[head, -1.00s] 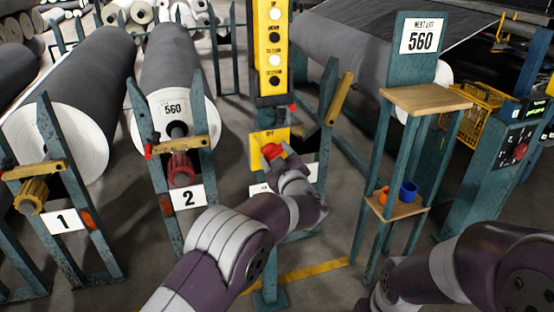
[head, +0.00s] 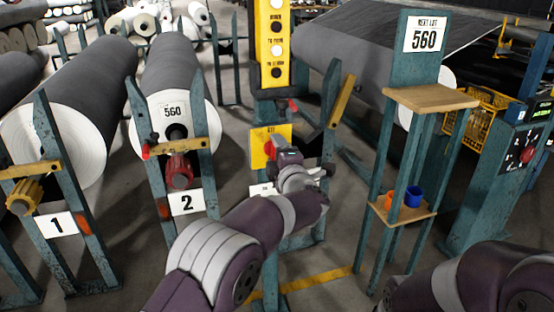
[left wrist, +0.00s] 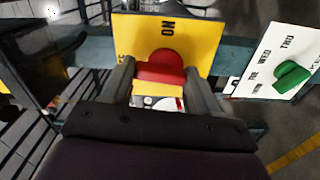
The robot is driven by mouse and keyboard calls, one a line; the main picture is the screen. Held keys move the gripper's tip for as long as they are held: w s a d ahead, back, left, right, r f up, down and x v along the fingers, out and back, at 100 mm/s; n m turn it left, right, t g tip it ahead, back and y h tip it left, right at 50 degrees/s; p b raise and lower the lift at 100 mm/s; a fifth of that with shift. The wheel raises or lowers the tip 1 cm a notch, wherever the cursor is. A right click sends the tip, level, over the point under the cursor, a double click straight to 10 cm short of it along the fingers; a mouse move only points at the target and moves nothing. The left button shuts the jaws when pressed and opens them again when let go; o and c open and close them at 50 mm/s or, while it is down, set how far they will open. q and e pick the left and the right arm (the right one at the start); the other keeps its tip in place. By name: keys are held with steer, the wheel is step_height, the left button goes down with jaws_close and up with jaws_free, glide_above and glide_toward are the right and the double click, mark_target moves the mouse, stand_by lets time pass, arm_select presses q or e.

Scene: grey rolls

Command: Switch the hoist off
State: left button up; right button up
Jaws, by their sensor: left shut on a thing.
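The hoist switch is a red knob (head: 269,150) on a yellow plate (head: 257,157), fixed to the teal post below the yellow button box (head: 272,45). In the left wrist view the red knob (left wrist: 160,72) has a bar-shaped handle, and the yellow plate (left wrist: 190,35) reads ON beyond it. My left gripper (head: 277,152) is shut on the knob; it also shows in the left wrist view (left wrist: 159,85), one finger on each side of the handle. My right arm is at the lower right, its gripper out of view.
A white card with a green knob (left wrist: 291,76) is right of the switch in the left wrist view. A stand with a wooden shelf (head: 430,97) and blue cup (head: 413,196) stands right. Grey rolls (head: 75,90) on teal stands are left.

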arm_select(q)
steer(key=shift+f+n+b, duration=0.2)
steer(key=shift+n+b, duration=0.15)
steer(key=shift+n, duration=0.25)
steer(key=o, duration=1.1)
steer(key=shift+r, duration=0.15)
steer(key=shift+c, duration=0.2)
steer(key=p+v, duration=0.2)
steer(key=v, duration=1)
steer(key=shift+s+p, duration=0.35)
steer(key=shift+p, duration=0.05)
steer(key=shift+d, duration=0.1)
